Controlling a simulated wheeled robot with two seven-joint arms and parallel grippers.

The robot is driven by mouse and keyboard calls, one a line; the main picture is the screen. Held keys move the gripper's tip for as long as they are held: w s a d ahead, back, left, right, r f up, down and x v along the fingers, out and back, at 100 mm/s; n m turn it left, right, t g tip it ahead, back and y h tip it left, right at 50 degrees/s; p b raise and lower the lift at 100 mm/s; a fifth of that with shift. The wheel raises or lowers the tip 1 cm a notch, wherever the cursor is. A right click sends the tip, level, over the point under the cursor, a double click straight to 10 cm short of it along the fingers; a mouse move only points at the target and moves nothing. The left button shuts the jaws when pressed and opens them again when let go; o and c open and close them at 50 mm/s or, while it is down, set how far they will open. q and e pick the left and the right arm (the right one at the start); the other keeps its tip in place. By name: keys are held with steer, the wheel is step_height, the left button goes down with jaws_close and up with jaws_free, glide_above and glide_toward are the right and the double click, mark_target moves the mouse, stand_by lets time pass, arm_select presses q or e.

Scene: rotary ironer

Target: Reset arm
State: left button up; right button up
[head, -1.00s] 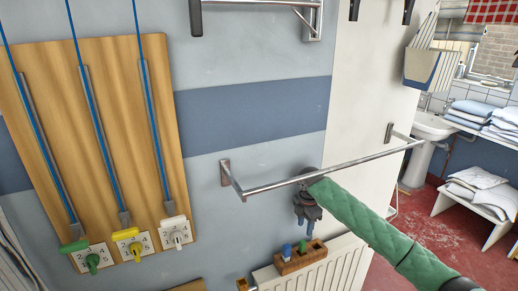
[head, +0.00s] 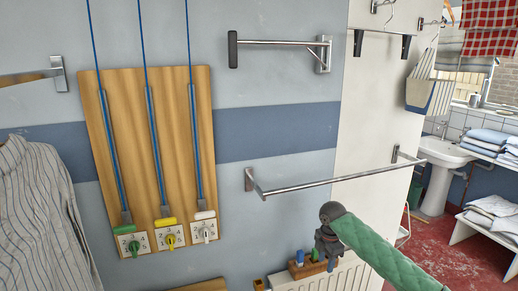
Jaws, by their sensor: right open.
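My right arm, in a green quilted sleeve, comes in from the lower right of the head view. Its dark grey gripper (head: 326,250) points down and is open, with nothing seen between its fingers. It shows below the metal wall rail (head: 325,184) and in front of the wooden block (head: 306,268) above the radiator. The fingertips are small and overlap the block in the picture, so I cannot tell whether they touch it. My left gripper is not in view.
A wooden board (head: 170,100) with blue cords and several numbered dials hangs at left. A striped shirt (head: 40,200) is at far left. A metal bracket (head: 280,42) sticks out above. A white radiator (head: 345,278) is below. A sink (head: 440,165) and folded linen stand at right.

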steer(key=s+a+f+m+t+y, duration=0.1)
steer(key=s+a+f+m, duration=0.3)
steer(key=f, duration=0.8)
steer(key=s+f+m+b, duration=0.1)
steer(key=s+f+m, duration=0.35)
steer(key=f, duration=0.85)
steer(key=s+a+f+m+t+y, duration=0.1)
steer(key=s+f+m, duration=0.1)
steer(key=s+f, duration=0.75)
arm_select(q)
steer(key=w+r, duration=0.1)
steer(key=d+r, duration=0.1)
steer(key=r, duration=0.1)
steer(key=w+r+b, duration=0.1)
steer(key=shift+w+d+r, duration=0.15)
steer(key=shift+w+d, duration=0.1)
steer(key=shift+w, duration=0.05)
arm_select(e)
steer(key=s+f+m, duration=0.4)
steer(key=s+f, duration=1)
steer(key=s, duration=0.3)
steer(key=s+d+f+m+h, duration=0.1)
steer(key=s+f+m, duration=0.4)
steer(key=s+f, duration=0.8)
steer(key=s, duration=0.4)
steer(key=shift+s+d+f+h, duration=0.15)
steer(key=shift+s+f+h, duration=0.1)
steer(key=shift+f+h, duration=0.1)
